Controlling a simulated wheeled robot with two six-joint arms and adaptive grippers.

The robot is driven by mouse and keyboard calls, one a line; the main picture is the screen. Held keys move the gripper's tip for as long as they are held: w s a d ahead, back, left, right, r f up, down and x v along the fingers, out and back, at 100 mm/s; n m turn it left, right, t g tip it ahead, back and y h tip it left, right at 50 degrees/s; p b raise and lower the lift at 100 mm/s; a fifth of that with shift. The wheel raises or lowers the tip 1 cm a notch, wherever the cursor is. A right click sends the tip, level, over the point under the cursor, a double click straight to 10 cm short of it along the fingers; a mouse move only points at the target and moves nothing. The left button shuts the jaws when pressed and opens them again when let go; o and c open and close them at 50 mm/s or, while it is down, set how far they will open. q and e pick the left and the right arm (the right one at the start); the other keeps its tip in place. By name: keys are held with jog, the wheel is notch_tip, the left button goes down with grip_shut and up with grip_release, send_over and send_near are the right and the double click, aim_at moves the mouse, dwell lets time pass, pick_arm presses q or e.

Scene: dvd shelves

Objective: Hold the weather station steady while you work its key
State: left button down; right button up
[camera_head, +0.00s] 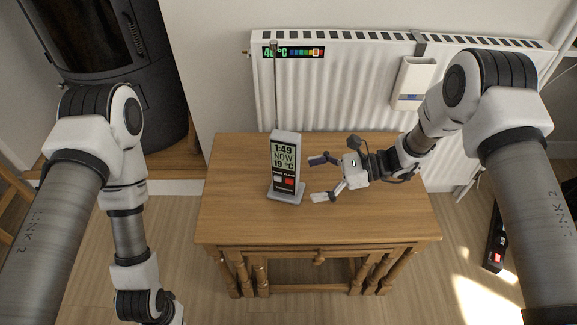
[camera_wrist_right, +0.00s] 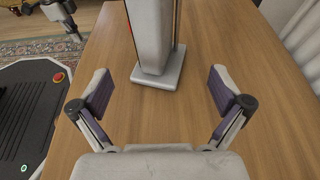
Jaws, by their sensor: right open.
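The weather station (camera_head: 284,160) stands upright on the wooden table, a slim grey unit with a dark display reading 1:49, NOW and 19 °C. Small red and pale keys sit low on its front, and a thin antenna rises behind. My right gripper (camera_head: 318,178) is open just right of it, with nothing between the fingers. In the right wrist view, the station's side and foot (camera_wrist_right: 157,76) lie ahead, beyond the open fingers (camera_wrist_right: 160,93). My left gripper is outside the head view; part of what looks like it shows at the top left of the right wrist view (camera_wrist_right: 62,14).
The wooden table (camera_head: 360,225) is otherwise clear. A white radiator (camera_head: 340,95) with a coloured temperature strip (camera_head: 293,52) stands behind it. A black stove (camera_head: 120,60) is at the back left. A dark power strip (camera_head: 496,240) lies on the floor at right.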

aim_at(291, 183)
jog(key=x, duration=0.5)
jog(key=shift+a+f, duration=0.1)
jog(key=shift+a, duration=0.25)
jog(key=c, duration=1.7)
